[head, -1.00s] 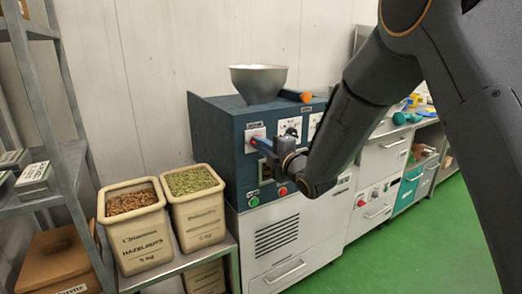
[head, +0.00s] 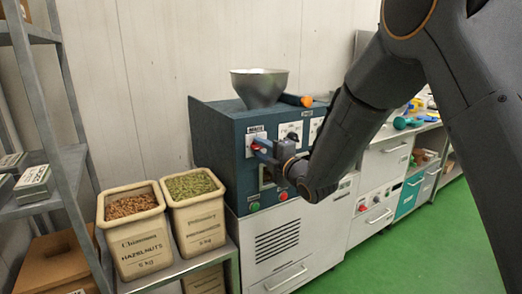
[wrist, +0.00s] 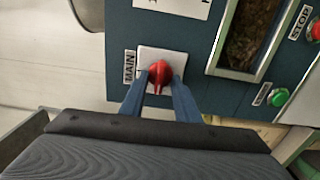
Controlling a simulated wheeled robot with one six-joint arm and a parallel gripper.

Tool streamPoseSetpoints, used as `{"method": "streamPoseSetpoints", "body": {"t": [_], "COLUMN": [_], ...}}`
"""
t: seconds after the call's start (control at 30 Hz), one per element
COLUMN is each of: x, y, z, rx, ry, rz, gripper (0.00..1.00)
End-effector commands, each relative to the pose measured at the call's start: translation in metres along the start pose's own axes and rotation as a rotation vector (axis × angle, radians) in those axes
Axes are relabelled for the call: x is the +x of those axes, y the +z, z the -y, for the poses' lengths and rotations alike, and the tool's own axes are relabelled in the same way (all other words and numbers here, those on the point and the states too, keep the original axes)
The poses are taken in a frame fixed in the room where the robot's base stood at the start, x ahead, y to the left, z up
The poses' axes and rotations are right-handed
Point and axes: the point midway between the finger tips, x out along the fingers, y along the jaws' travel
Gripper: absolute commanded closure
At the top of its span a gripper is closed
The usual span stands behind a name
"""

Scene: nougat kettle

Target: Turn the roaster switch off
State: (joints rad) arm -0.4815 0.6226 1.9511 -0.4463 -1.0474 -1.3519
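The roaster (head: 218,150) is a dark blue-grey cabinet with a metal hopper on top. Its red rotary knob (wrist: 160,73), on a white plate labelled MAIN, shows in the wrist view; its ridge runs up and down in that picture. My gripper (wrist: 160,80) is open, with its two blue fingers on either side of the knob and small gaps seeming to show beside it. I cannot tell whether a finger touches it.
A green button (wrist: 278,97) and a red STOP button (wrist: 316,30) sit near a window with brown contents. Bins of hazelnuts (head: 136,232) and green nuts (head: 197,218) stand left of the roaster. A metal shelf (head: 68,170) is further left. Green floor (head: 420,255) is clear at right.

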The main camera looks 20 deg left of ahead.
Motion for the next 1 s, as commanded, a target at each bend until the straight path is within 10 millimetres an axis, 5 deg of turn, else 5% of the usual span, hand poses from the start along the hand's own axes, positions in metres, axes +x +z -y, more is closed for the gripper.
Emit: {"method": "streamPoseSetpoints", "body": {"t": [0.17, 0.6, 1.0], "x": [-0.006, -0.069, -0.078], "y": [0.001, 0.001, 0.0], "z": [0.0, 0.0, 0.0], "rx": [0.0, 0.0, 0.0], "ry": [0.0, 0.001, 0.0], "rz": [0.001, 0.001, 0.0], "gripper": [0.71, 0.71, 0.71]}}
